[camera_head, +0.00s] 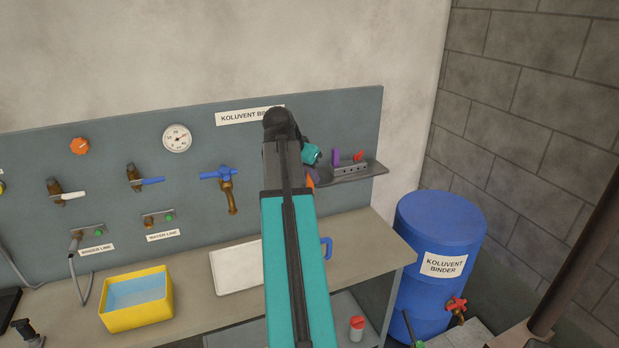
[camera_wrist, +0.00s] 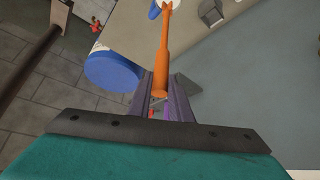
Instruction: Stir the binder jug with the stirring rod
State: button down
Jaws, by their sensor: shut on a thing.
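My gripper (camera_wrist: 172,100) is shut on the orange stirring rod (camera_wrist: 163,60), which extends away from the jaws. In the head view my gripper (camera_head: 311,172) is in front of the wall panel, partly behind my arm, with only a bit of orange showing below it. The jug shows in the head view only as a blue handle (camera_head: 327,247) beside my arm; its body is hidden. In the wrist view a blue and white piece (camera_wrist: 154,11), probably the jug, is at the top edge beside the rod's far end. I cannot tell whether they touch.
A small rack (camera_head: 350,170) with purple and red items is on the panel shelf, close to my gripper. A yellow bin (camera_head: 137,312) and a white tray (camera_head: 234,270) are on the bench (camera_head: 375,245). A blue drum (camera_head: 437,240) stands at the right.

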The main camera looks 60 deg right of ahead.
jog(key=shift+r+p, duration=0.35)
jog(key=shift+r, duration=1)
dwell(0.3)
